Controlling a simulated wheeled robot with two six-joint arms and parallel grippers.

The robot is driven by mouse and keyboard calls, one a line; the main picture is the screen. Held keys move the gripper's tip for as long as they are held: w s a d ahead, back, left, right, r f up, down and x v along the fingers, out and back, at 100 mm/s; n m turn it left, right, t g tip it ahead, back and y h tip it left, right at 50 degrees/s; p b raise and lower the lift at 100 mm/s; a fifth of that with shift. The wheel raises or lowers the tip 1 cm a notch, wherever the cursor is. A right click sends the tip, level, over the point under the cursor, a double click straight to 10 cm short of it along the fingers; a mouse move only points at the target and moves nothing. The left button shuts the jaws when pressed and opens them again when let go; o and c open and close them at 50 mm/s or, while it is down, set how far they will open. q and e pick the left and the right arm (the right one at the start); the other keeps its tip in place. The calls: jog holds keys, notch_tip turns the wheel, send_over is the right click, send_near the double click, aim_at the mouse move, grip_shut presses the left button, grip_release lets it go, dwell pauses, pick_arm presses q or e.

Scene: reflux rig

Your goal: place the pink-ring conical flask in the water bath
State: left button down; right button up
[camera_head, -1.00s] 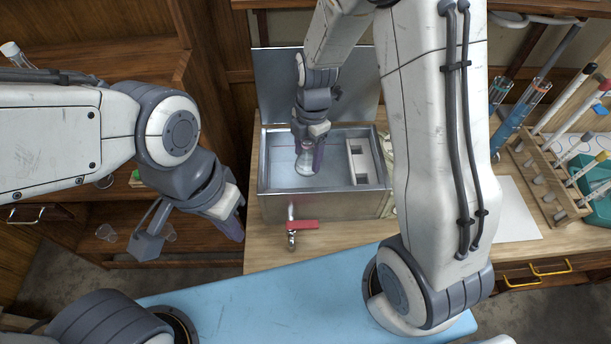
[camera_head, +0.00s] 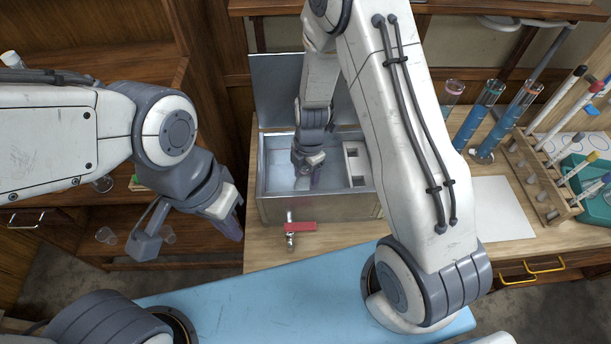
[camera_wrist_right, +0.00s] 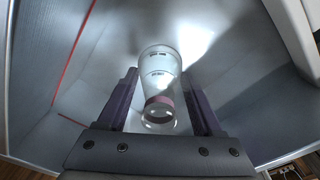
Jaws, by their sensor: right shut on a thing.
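The pink-ring conical flask (camera_wrist_right: 158,72) is between the fingers of my right gripper (camera_wrist_right: 160,100) in the right wrist view. The pink ring sits at its neck, and its wide body points away from the wrist. My right gripper (camera_head: 308,176) is shut on the flask and reaches down inside the open water bath (camera_head: 330,210), left of its white holed block. In the head view the flask is mostly hidden by the gripper. Whether it touches the bath floor I cannot tell. My left gripper (camera_head: 230,220) hangs empty left of the bath; its finger gap is unclear.
The bath's lid (camera_head: 275,85) stands raised behind it. A white block (camera_head: 357,164) with square holes fills its right part. A red-handled tap (camera_head: 300,227) sticks out in front. Blue-filled cylinders (camera_head: 483,115) and a wooden rack (camera_head: 540,180) stand at right.

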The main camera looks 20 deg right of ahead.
jog(key=o, duration=1.5)
jog(key=shift+c, duration=0.2)
